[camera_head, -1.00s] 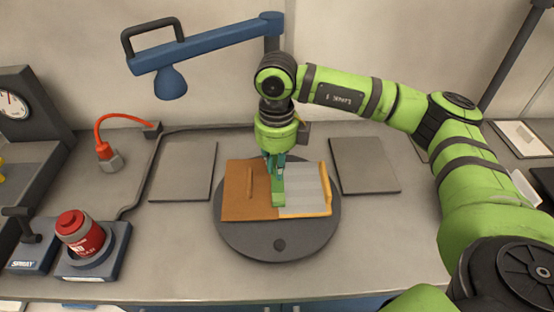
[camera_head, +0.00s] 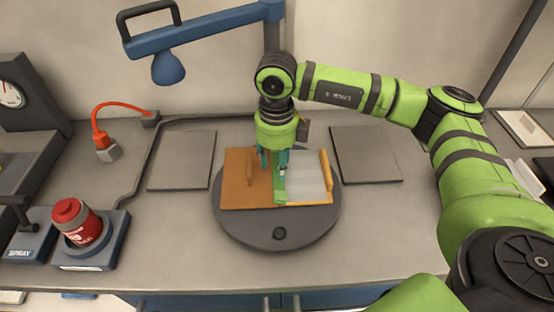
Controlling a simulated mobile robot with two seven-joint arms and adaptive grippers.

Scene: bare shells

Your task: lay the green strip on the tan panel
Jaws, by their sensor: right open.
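The tan panel (camera_head: 238,187) lies on the round dark turntable (camera_head: 240,230) in the middle of the bench. A light grey ribbed panel (camera_head: 312,182) with an orange edge lies directly to its right. The green strip (camera_head: 280,194) lies lengthwise along the seam between the two panels. My right gripper (camera_head: 273,165) points down over the strip's far end. Its teal fingers are spread, with one over the tan panel and one by the strip. Whether a finger touches the strip is hard to tell. My left gripper is not in view.
Flat grey plates lie left (camera_head: 182,160) and right (camera_head: 366,154) of the turntable. A red can (camera_head: 78,222) stands in a holder at the left. A blue lamp arm (camera_head: 205,36) hangs over the back. The bench front is clear.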

